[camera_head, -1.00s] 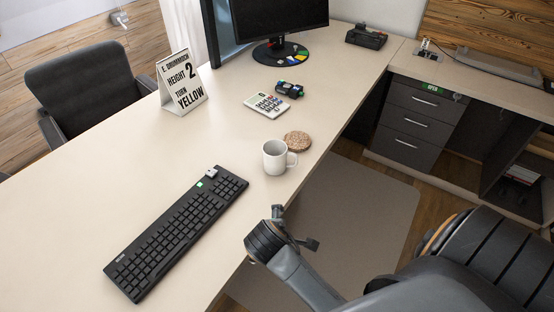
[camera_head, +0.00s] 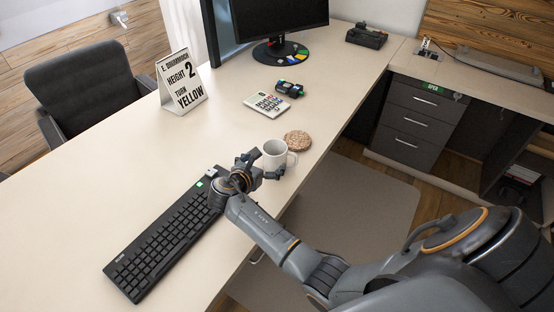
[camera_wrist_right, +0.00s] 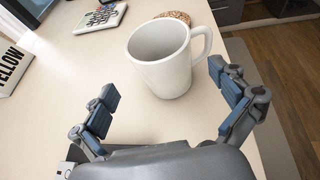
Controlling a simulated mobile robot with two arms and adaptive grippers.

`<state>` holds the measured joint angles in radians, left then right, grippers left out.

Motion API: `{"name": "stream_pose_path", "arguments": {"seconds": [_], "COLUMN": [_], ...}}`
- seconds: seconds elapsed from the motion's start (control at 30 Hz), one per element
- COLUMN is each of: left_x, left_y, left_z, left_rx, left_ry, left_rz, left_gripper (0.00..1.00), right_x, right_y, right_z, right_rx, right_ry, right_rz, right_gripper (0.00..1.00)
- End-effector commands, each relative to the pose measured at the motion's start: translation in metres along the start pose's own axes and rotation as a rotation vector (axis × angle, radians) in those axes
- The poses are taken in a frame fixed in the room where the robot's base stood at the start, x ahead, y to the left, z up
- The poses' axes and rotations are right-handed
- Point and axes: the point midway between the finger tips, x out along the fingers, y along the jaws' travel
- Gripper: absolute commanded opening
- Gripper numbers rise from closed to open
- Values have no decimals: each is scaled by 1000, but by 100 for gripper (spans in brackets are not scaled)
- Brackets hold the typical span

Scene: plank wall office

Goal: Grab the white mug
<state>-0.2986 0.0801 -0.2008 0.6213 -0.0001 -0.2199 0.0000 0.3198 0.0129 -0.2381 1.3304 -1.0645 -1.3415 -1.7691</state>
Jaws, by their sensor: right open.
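The white mug (camera_head: 274,150) stands upright on the desk near its right edge, its handle toward the right. My right gripper (camera_head: 266,166) is at the near side of the mug in the head view and hides its lower part. In the right wrist view the mug (camera_wrist_right: 162,58) is empty, and my open right gripper (camera_wrist_right: 168,104) has one finger on each side, with the mug just beyond and between the fingertips. I cannot tell whether either finger touches it. My left gripper is not in view.
A black keyboard (camera_head: 160,240) lies left of my right gripper. A round cork coaster (camera_head: 298,140) lies just behind the mug. A calculator-like pad (camera_head: 267,104), a small dark device (camera_head: 289,88) and a sign (camera_head: 181,84) are farther back. The desk's left side (camera_head: 70,210) is clear.

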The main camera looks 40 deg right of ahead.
Motion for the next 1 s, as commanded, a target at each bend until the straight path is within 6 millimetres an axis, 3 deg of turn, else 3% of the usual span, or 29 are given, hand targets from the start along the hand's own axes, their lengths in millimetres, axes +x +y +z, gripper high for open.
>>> {"name": "stream_pose_path", "arguments": {"seconds": [0.23,0.5,0.8,1.0], "left_x": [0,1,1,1], "left_y": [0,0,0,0], "left_z": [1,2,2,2], "left_rx": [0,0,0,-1], "left_ry": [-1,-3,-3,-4], "left_rz": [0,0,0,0], "left_gripper": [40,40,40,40], "right_x": [20,57,61,61], "right_y": [-2,-4,-4,-4], "right_z": [-3,-9,-9,-9], "right_rx": [0,2,3,3], "right_ry": [2,1,2,2], "right_rz": [-2,-1,0,0], "right_gripper": [99,99,99,58]}}
